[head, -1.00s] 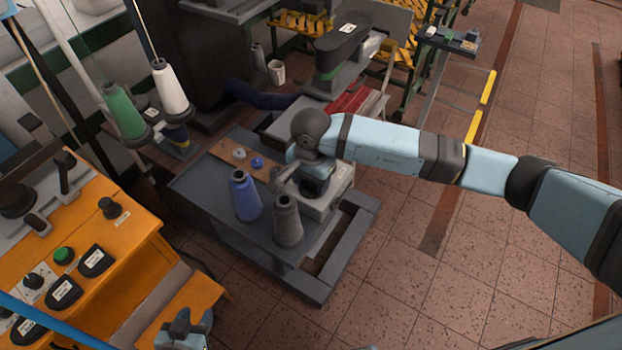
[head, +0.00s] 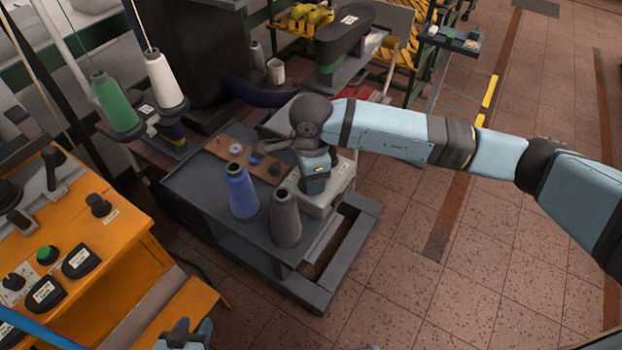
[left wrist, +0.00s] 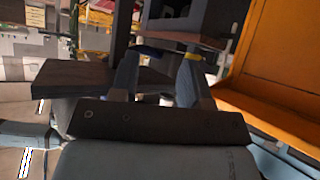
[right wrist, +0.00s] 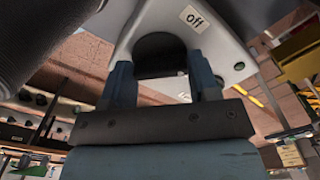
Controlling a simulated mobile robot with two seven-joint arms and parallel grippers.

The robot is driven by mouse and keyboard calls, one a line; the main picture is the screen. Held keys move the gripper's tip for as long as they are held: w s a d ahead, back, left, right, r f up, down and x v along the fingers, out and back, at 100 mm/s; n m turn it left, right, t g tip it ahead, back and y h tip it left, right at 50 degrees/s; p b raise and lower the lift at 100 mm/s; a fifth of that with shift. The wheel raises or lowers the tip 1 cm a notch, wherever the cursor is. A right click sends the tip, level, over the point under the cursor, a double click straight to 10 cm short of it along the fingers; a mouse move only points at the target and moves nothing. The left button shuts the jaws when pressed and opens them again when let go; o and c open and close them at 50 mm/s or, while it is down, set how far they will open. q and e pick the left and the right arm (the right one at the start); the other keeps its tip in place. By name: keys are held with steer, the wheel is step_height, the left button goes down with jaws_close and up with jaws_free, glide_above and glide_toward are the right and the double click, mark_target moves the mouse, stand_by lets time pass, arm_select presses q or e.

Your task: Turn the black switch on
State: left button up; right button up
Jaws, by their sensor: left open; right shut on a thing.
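The black switch (right wrist: 160,52) shows in the right wrist view as a dark rounded knob on a white box (right wrist: 215,28) with an "off" label. In the head view the white box (head: 335,190) stands on the grey cart, and my right gripper (head: 316,180) points down over it, hiding the switch. In the right wrist view my right gripper (right wrist: 163,68) has a finger on either side of the knob and is shut on it. My left gripper (head: 183,334) is at the bottom edge of the head view. In the left wrist view it (left wrist: 158,70) is open and empty.
A blue cone (head: 242,192) and a grey cone (head: 286,220) stand on the cart, the grey one close to my right gripper. A brown board (head: 228,148) lies behind them. An orange control panel (head: 130,235) stands at left. Open floor (head: 440,290) lies at right.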

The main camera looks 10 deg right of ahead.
steer(key=shift+f+m+b, duration=0.1)
steer(key=shift+m+b, duration=0.35)
steer(key=shift+m, duration=0.55)
steer(key=m+b, duration=0.1)
steer(key=m, duration=0.1)
steer(key=shift+m, duration=0.3)
steer(key=m+b, duration=0.1)
steer(key=m, duration=0.2)
steer(key=shift+m+b, duration=0.3)
steer(key=shift+m, duration=0.4)
arm_select(q)
steer(key=f, duration=0.2)
steer(key=shift+w+d+f+n, duration=0.25)
steer(key=shift+w+f+n, duration=0.05)
steer(key=shift+f, duration=0.05)
steer(key=shift+a, duration=0.15)
arm_select(e)
steer(key=shift+m, duration=0.3)
steer(key=o, duration=0.8)
steer(key=shift+o, duration=0.6)
